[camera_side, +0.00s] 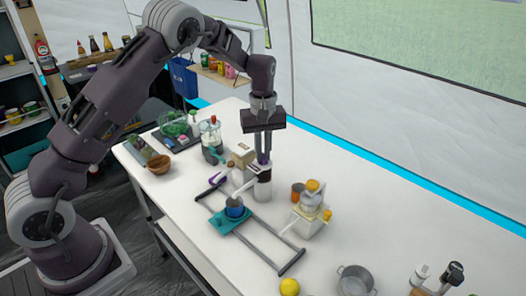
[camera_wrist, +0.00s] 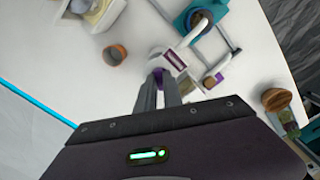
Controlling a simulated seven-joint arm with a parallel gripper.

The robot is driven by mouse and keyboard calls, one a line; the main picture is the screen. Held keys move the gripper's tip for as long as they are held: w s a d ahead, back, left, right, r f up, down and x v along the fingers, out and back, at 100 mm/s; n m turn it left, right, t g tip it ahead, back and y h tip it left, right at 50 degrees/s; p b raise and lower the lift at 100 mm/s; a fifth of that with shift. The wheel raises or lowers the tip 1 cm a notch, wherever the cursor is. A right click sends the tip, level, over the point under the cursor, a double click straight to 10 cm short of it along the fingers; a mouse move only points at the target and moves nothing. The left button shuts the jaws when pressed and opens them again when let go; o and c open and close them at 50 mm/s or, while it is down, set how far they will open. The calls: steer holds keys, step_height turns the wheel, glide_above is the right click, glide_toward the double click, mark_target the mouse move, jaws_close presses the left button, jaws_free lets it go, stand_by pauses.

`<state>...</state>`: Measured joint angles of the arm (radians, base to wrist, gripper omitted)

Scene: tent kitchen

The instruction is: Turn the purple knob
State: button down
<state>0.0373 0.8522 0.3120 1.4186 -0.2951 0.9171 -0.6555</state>
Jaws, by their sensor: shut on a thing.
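The purple knob (camera_side: 263,159) sits on top of a white-and-grey appliance (camera_side: 263,188) on the white table. My gripper (camera_side: 263,154) points straight down from above, with its fingertips at the knob. In the wrist view my gripper (camera_wrist: 159,80) has its fingers closed around the purple knob (camera_wrist: 158,75), which shows between the tips. The fingers hide part of the knob, so I cannot tell its turn angle. The appliance also shows in the wrist view with a dark purple panel on its white arm (camera_wrist: 175,57).
An orange-brown cup (camera_side: 298,191) and a cream machine with a yellow top (camera_side: 311,213) stand to the right. A blender (camera_side: 210,135) is behind left.

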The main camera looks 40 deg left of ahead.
mark_target(263, 156)
steer(key=m, duration=0.5)
steer(key=shift+m, duration=0.3)
steer(key=m, duration=0.5)
steer(key=shift+m, duration=0.3)
steer(key=c, duration=1.5)
jaws_free()
step_height(263, 156, up, 7)
steer(key=shift+r, duration=0.1)
